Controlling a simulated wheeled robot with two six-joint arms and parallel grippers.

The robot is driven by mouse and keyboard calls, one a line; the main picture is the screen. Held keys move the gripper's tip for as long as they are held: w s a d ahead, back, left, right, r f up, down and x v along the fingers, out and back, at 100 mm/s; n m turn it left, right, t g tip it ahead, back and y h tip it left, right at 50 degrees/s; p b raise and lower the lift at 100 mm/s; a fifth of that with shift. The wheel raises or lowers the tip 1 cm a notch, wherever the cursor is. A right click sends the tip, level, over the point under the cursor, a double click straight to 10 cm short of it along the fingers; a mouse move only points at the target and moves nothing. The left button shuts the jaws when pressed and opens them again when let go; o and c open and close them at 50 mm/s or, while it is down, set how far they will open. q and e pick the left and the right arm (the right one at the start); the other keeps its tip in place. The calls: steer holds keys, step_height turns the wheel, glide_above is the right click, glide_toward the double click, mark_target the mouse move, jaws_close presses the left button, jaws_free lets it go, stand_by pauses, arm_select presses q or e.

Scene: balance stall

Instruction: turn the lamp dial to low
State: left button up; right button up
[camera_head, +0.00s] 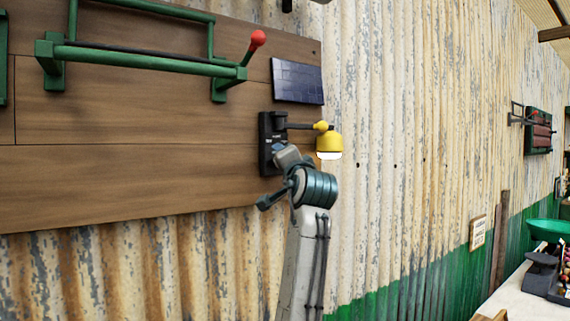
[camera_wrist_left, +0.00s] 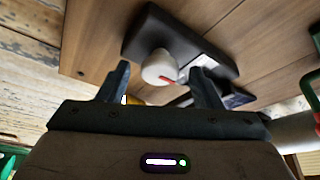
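The lamp has a yellow head (camera_head: 329,142) with a glowing white underside, on an arm from a black wall plate (camera_head: 266,130). In the left wrist view the black plate (camera_wrist_left: 146,35) carries a pale round dial (camera_wrist_left: 159,66) with a red pointer mark. Pale labels (camera_wrist_left: 194,59) beside the dial are too small to read. My left gripper (camera_wrist_left: 161,70) is open, its fingers on either side of the dial with gaps visible. In the head view my left gripper (camera_head: 283,158) is at the plate's lower part and hides the dial. My right gripper is not in view.
A wooden board (camera_head: 130,165) on the corrugated wall holds the plate. A dark panel (camera_head: 298,81) is above the lamp. A green frame with a red-knobbed lever (camera_head: 257,40) is up left. A counter with a green bowl (camera_head: 548,229) is far right.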

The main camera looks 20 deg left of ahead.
arm_select(q)
steer(key=shift+f, duration=0.1)
steer(key=b+v, duration=1)
steer(key=b, duration=0.4)
steer(key=shift+s+d+b, duration=0.2)
steer(key=shift+s+b, duration=0.05)
steer(key=shift+b, duration=0.05)
stand_by(0.4)
